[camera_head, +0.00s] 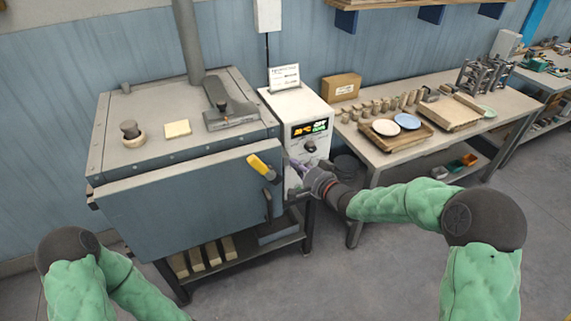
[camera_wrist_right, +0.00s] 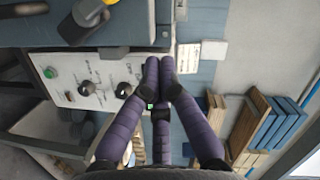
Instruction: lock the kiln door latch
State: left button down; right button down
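The kiln (camera_head: 190,215) is a grey box on a stand at the left of the head view, with its front door closed or nearly so. A yellow-gripped latch handle (camera_head: 259,165) slants across the door's upper right edge. Its yellow end also shows at the top left of the right wrist view (camera_wrist_right: 94,10). My right gripper (camera_head: 293,165) is just right of the latch, in front of the control box, apart from the handle. My left gripper is outside the view.
The white control box (camera_head: 301,112) with display and knobs stands right beside the kiln. A dark door pull (camera_head: 268,204) is below the latch. A workbench (camera_head: 480,133) with plates and small pots is to the right. The floor in front is clear.

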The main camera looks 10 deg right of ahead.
aim_at(262, 167)
jog(key=w+a+f+b, duration=0.1)
jog(key=w+a+f, duration=0.2)
jog(key=w+a, duration=0.4)
jog(key=shift+w+b, duration=0.3)
jog(key=shift+b, duration=0.05)
jog(key=shift+f, duration=0.1)
jog(key=shift+s+a+n+b, duration=0.1)
jog(key=shift+a+n+b, duration=0.15)
jog(key=shift+n+b, duration=0.1)
